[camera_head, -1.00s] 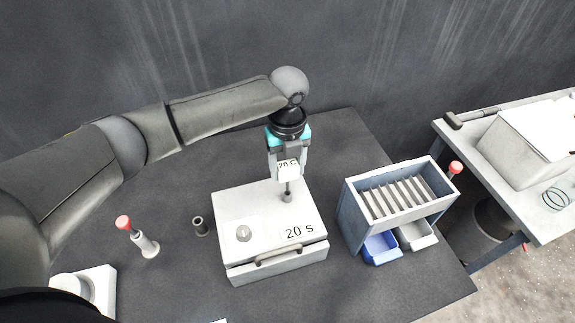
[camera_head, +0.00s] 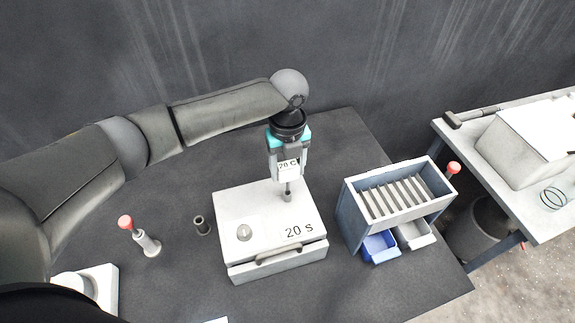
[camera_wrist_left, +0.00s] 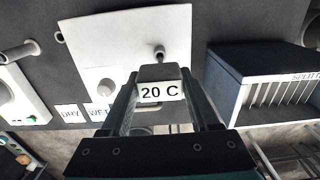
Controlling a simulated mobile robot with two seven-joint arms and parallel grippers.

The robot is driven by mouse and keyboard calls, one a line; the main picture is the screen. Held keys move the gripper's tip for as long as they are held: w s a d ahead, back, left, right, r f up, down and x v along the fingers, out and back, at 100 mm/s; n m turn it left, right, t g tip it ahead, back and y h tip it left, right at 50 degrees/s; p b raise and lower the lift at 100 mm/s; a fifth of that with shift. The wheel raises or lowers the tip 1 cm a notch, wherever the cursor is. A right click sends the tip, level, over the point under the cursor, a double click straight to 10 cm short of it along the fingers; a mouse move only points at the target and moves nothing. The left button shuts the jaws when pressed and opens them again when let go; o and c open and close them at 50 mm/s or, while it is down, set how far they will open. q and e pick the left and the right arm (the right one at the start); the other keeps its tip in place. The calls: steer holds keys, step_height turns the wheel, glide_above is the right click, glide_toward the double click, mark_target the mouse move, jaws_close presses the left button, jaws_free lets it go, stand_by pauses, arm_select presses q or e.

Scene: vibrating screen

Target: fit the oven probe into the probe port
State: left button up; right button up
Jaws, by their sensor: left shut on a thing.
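The oven probe, a pale head with a "20 C" label (camera_head: 287,166) and a thin dark stem, is upright in my left gripper (camera_head: 287,174). The gripper is shut on its head, which also shows in the left wrist view (camera_wrist_left: 160,92). The stem points down at the probe port (camera_head: 287,197), a short grey collar on the back right of the white oven's top (camera_head: 265,210). The stem's tip meets the collar in the picture; I cannot tell whether it is inside. A grey collar shows beyond the label in the left wrist view (camera_wrist_left: 159,53). My right gripper is not in view.
A round knob (camera_head: 244,232) is on the oven's top. A slotted splitter box (camera_head: 350,205) with blue and white bins stands to the right. A small dark tube (camera_head: 202,226) and a red-topped tool (camera_head: 147,243) stand to the left. The dark table behind the oven is clear.

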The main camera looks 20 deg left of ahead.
mark_target(287, 179)
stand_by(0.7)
arm_select(q)
steer(key=shift+p, duration=0.35)
steer(key=shift+f+b, duration=1.1)
steer(key=shift+f, duration=0.95)
steer(key=o, duration=1.4)
steer(key=shift+o, duration=0.2)
step_height(287, 179, up, 15)
steer(key=shift+r+b, duration=0.1)
steer(key=shift+b, duration=0.3)
